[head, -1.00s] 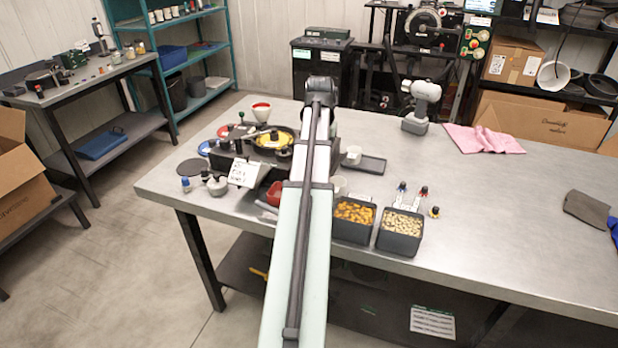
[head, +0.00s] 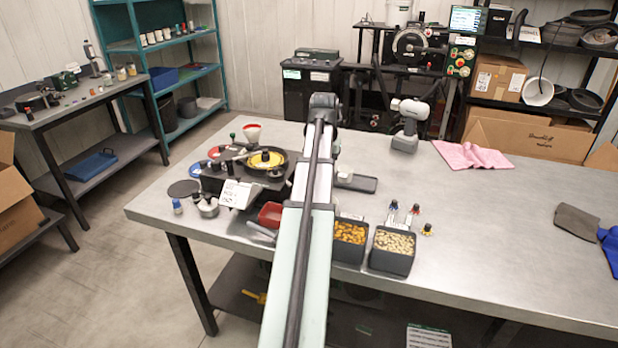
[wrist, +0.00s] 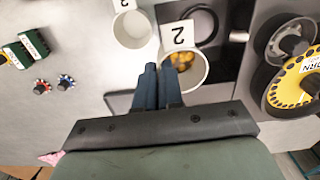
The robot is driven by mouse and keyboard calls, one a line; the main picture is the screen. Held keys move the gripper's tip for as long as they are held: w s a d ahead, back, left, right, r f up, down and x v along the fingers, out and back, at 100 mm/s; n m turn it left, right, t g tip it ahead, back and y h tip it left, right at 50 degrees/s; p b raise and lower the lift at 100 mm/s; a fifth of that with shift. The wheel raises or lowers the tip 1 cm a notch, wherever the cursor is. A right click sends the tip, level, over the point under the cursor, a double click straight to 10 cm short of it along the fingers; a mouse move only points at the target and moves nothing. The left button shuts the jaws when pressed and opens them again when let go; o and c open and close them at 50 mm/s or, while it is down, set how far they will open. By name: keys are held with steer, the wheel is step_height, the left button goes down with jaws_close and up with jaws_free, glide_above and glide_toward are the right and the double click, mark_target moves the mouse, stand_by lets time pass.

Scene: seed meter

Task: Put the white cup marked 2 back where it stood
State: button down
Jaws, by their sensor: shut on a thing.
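In the wrist view, a white cup (wrist: 198,68) with yellow-orange kernels inside has a white tag marked 2 (wrist: 177,36) at its side. My gripper (wrist: 159,68) has its fingers close together at the cup's left rim, shut on its wall. The cup is over or by the right end of a dark tray (wrist: 119,101); I cannot tell whether it touches. In the head view, a white cup (head: 344,176) shows small at the left end of the tray (head: 361,184). My arm hides most of the gripper there.
A second white cup (wrist: 132,30) with a tag stands near the held one. A dark square plate with a ring (wrist: 203,22) lies beside it. The seed meter with its yellow disc (wrist: 295,80) is to the right. Bins of corn (head: 350,234) and pale seeds (head: 394,243) stand in front.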

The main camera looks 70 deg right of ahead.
steer(key=s+d, duration=0.6)
steer(key=shift+s+m+t, duration=0.3)
steer(key=shift+f, duration=3.1)
steer(key=shift+f, duration=0.5)
steer(key=c, duration=1)
jaws_free()
steer(key=shift+o, duration=0.2)
steer(key=shift+r, duration=0.1)
steer(key=shift+r, duration=2.9)
